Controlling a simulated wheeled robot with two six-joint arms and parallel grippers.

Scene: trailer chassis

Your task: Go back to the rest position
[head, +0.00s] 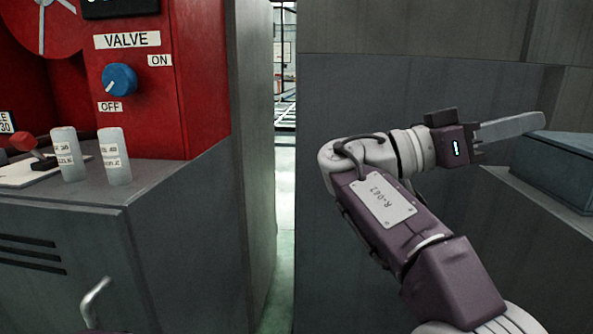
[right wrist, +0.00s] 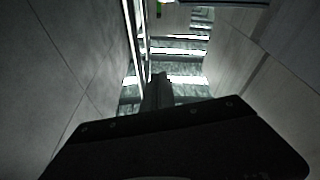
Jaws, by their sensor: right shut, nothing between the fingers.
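My right arm reaches up from the bottom right of the head view. Its gripper (head: 536,122) points right, with the long grey fingers together and nothing held. The fingers pass in front of the grey wall, close to a blue-grey box-like surface at the right edge; I cannot tell whether they touch it. In the right wrist view the shut fingers (right wrist: 158,92) show as a dark shape beyond the black gripper body. My left gripper is in neither view.
A grey cabinet (head: 70,232) stands at left, bearing two pale labelled cylinders (head: 115,158) and a red panel (head: 203,70) with a blue valve knob (head: 119,79) turned towards OFF. A grey wall (head: 330,100) stands behind my right arm. A narrow gap separates cabinet and wall.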

